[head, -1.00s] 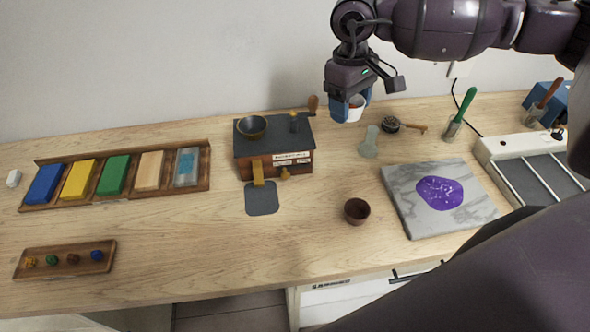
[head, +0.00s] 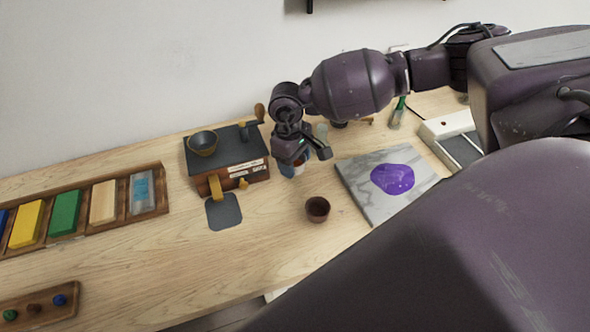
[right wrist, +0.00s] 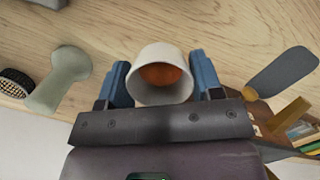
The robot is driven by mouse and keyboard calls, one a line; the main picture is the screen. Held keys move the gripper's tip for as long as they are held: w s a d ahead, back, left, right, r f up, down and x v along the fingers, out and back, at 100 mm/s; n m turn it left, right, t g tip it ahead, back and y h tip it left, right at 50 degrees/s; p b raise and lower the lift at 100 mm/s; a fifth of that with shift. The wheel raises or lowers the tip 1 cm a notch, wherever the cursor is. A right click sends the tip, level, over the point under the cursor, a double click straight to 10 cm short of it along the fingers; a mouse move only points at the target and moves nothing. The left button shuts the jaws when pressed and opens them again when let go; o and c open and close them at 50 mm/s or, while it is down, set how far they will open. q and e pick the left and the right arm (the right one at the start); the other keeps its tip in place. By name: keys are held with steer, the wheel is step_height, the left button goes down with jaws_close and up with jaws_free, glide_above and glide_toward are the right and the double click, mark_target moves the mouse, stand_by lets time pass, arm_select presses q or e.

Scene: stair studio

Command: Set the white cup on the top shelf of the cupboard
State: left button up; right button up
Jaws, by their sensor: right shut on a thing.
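The white cup (right wrist: 142,92) sits between the two blue fingers of my right gripper (right wrist: 160,82) in the right wrist view. The gripper is shut on it, and its inside looks orange-brown. In the head view my right gripper (head: 292,166) is over the table just right of the dark box, with the white cup (head: 299,168) partly hidden by the fingers. Whether the cup clears the table is hard to tell. My left gripper is not in view. No cupboard shelf can be made out; only a dark edge (head: 310,6) shows on the wall at the top.
A small brown cup (head: 317,209) and a marble slab (head: 356,198) with a purple patch lie in front. A tray of coloured blocks (head: 152,209) is at left. The wooden table between is mostly clear.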

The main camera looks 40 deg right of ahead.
steer(key=shift+f, duration=1.85)
steer(key=shift+f, duration=0.2)
steer(key=o, duration=0.9)
steer(key=shift+r, duration=0.1)
